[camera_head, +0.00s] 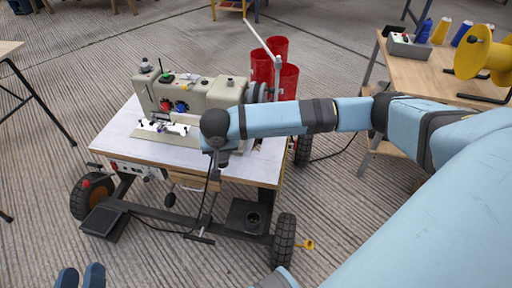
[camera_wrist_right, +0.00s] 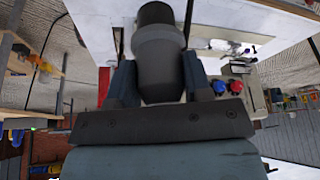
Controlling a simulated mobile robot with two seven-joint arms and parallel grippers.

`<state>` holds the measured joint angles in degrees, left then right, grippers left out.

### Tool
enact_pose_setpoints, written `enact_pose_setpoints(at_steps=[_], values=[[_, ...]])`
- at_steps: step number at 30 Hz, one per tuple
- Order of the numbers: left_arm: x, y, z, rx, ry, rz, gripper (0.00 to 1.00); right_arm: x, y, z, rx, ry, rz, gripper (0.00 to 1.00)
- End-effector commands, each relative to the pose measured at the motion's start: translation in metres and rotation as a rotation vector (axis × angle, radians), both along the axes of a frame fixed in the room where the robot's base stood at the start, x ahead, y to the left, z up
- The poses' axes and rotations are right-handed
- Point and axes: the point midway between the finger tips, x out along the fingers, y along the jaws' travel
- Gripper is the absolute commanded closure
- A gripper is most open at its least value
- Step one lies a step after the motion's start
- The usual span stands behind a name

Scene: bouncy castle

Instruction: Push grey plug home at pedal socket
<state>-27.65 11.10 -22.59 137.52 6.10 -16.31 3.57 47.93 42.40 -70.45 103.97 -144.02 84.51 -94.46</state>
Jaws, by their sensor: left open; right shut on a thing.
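The grey plug (camera_wrist_right: 162,62) is a thick cylinder with a darker end, seen large in the right wrist view. My right gripper (camera_wrist_right: 158,82) is shut on it, one finger on each side. In the head view my right arm reaches in from the right to the front edge of the sewing table (camera_head: 225,170), its jaws mostly hidden by the wrist. A dark pedal (camera_head: 103,222) lies low at the left of the table's frame, with a black cable running from it. I cannot make out the pedal socket. My left gripper (camera_head: 81,278) is open and empty at the bottom left.
A beige sewing machine (camera_head: 205,92) stands on the white tabletop. Red bins (camera_head: 288,80) stand behind it. The table has wheels (camera_head: 284,240). A wooden bench (camera_head: 425,75) with a yellow spool (camera_head: 482,58) is at the right. The floor at the front left is open.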

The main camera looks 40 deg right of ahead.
Motion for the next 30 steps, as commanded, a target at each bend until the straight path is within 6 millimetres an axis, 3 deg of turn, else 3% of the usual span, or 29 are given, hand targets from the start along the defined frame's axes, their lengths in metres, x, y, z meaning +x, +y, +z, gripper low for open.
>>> enact_pose_setpoints(at_steps=[1, 6, 9, 12, 16, 22, 30], values=[[0.0, -0.001, -0.006, -0.004, -0.003, -0.006, 0.57, -0.006, -0.004, -0.037, -0.004, 0.007, -0.095, 0.81], [0.0, -0.005, -0.009, -0.014, -0.004, -0.026, 0.57, -0.028, -0.022, -0.13, -0.007, 0.004, -0.442, 0.81], [0.0, -0.007, -0.01, -0.019, -0.004, -0.037, 0.57, -0.043, -0.034, -0.175, -0.006, 0.004, -0.609, 0.81], [0.0, -0.008, -0.011, -0.023, -0.004, -0.045, 0.57, -0.057, -0.043, -0.207, -0.004, 0.004, -0.735, 0.81], [-0.001, -0.01, -0.011, -0.025, -0.004, -0.052, 0.57, -0.067, -0.051, -0.231, -0.002, 0.001, -0.831, 0.81], [-0.001, -0.01, -0.016, -0.019, 0.008, -0.058, 0.57, -0.071, -0.054, -0.244, 0.003, 0.0, -0.872, 0.81], [-0.001, -0.012, -0.042, 0.015, 0.075, -0.081, 0.57, -0.071, -0.054, -0.265, 0.002, 0.001, -0.87, 0.81]])
